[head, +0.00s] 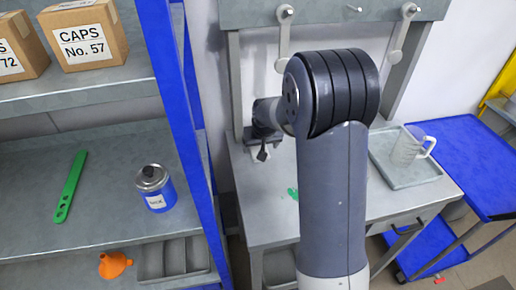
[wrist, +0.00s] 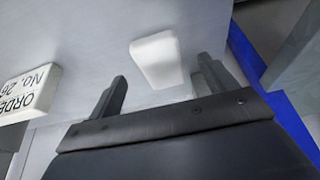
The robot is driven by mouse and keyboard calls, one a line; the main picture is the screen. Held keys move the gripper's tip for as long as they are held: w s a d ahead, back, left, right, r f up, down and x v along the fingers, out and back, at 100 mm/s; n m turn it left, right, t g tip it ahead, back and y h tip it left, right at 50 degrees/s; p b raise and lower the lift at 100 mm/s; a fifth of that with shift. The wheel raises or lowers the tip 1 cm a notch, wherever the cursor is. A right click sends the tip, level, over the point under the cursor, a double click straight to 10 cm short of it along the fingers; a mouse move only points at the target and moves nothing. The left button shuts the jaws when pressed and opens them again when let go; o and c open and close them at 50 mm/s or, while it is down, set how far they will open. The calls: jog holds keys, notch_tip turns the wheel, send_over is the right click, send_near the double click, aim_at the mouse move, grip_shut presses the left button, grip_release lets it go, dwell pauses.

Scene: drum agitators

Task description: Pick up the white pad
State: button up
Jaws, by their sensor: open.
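The white pad (wrist: 156,58) shows in the wrist view as a small pale block with rounded corners against a grey surface. My gripper (wrist: 161,68) is open, with one dark finger on each side of the pad's near end in the picture. I see no finger touching the pad, and I cannot tell the height gap between them. In the head view my gripper (head: 262,152) is over the back left of the grey bench (head: 258,205), partly hidden by my arm. I cannot make out the pad clearly there.
A white block marked ORDER No. 26 (wrist: 28,95) is left of the pad. A clear jug (head: 408,148) stands on a grey tray (head: 420,180) at the bench's right. A blue post (head: 180,90) and shelf with a blue can (head: 155,188) stand left of my arm.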

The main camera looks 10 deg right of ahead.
jog(key=shift+p+x, duration=0.45)
jog(key=shift+x, duration=1.4)
jog(key=shift+w, duration=0.15)
jog(key=shift+c, duration=0.3)
jog(key=c, duration=1)
jog(key=shift+r, duration=0.15)
jog(key=shift+r+b, duration=0.1)
jog(key=shift+b, duration=0.25)
jog(key=v, duration=0.2)
jog(key=b+v, duration=0.1)
jog(key=v, duration=0.1)
jog(key=w+b+v, duration=0.1)
jog(key=v, duration=0.1)
jog(key=shift+r, duration=0.5)
jog(key=s+b, duration=0.4)
jog(key=s, duration=1.4)
jog(key=shift+s, duration=0.4)
